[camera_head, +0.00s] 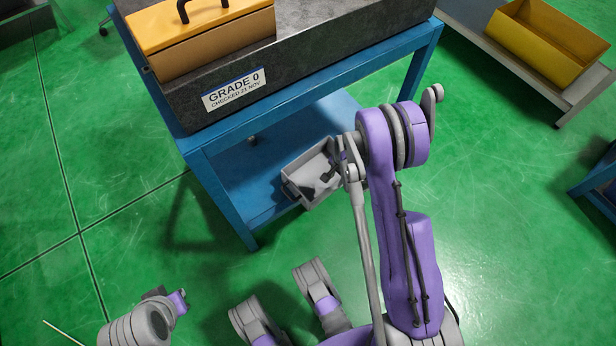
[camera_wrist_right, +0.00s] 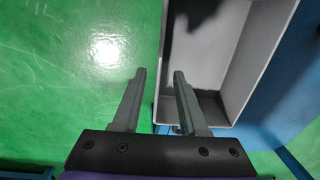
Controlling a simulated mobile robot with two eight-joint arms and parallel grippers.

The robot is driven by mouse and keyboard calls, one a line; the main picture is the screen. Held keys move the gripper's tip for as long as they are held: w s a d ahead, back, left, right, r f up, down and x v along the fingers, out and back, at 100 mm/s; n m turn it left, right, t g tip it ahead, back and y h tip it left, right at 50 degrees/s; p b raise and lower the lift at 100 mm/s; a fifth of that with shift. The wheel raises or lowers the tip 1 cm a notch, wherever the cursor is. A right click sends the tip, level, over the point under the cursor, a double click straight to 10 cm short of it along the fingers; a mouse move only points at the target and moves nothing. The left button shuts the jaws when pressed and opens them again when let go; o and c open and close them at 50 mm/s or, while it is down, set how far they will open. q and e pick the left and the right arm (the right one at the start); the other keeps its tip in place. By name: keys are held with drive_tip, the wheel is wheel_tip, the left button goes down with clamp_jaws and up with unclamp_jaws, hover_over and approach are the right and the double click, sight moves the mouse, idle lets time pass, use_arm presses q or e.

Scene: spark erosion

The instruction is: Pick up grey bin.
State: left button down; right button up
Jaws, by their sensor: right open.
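The grey bin (camera_head: 308,163) is an open-topped box with something dark showing inside. It sits upright on the blue lower shelf (camera_head: 237,180) of the workbench, at the shelf's near edge. My right gripper (camera_head: 341,163) is at the bin's right end in the head view and hides part of it. In the right wrist view the gripper (camera_wrist_right: 161,73) is open, with nothing held. One finger shows over the green floor and the other over the bin's interior (camera_wrist_right: 262,60), with the bin's side wall between them. Contact cannot be told.
A dark granite slab (camera_head: 330,40) labelled GRADE 0 and an orange box (camera_head: 215,45) with a black handle are on the blue bench above. A bench leg (camera_head: 222,205) stands left of the bin. A yellow bin (camera_head: 540,42) is at upper right.

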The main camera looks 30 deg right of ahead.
sight(333, 189)
drive_tip(key=f+b, duration=0.1)
drive_tip(key=f, duration=0.2)
drive_tip(key=f+b, duration=0.1)
drive_tip(key=f, duration=0.3)
drive_tip(key=w+f+b, duration=0.1)
drive_tip(key=f, duration=0.3)
drive_tip(key=shift+d, duration=0.1)
drive_tip(key=shift+r, duration=0.1)
clamp_jaws()
idle(1.0)
